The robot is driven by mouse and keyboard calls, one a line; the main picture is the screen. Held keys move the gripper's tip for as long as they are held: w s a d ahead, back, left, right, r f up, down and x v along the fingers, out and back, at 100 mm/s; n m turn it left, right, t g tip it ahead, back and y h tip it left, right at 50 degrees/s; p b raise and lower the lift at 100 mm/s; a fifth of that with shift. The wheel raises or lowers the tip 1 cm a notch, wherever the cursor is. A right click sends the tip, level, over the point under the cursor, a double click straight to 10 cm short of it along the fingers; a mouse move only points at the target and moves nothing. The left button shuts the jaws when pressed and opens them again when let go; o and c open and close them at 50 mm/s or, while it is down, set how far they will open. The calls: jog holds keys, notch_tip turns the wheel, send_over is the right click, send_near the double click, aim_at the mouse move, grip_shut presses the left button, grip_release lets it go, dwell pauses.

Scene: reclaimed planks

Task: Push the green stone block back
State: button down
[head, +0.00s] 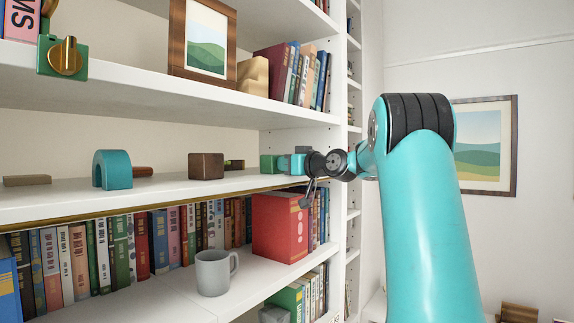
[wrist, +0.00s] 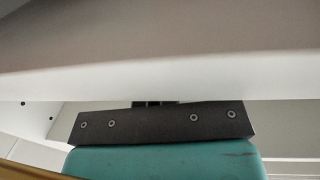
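The green stone block (head: 268,164) stands on the middle white shelf (head: 225,183), near its right end. My gripper (head: 282,164) is at shelf height just to the right of the block, very close to it in the head view. I cannot tell whether they touch. The wrist view shows the teal gripper body and a dark bolted bar, with only a small dark part of the fingers (wrist: 153,104) past the bar. The block is not seen there. Whether the fingers are open or shut does not show.
A brown cube (head: 206,166) stands left of the green block, with a small dark item (head: 234,165) behind it. A teal arch (head: 113,170) stands farther left. The shelf above (head: 150,88) and the right upright (head: 340,130) bound the space around my gripper.

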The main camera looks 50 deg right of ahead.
jog(key=shift+w, duration=0.3)
jog(key=shift+s, duration=0.15)
jog(key=shift+s+f+b, duration=0.1)
jog(key=shift+s+b, duration=0.1)
jog(key=shift+b, duration=0.2)
jog(key=s+b, duration=0.2)
jog(key=shift+s, duration=0.6)
jog(key=shift+a, duration=0.15)
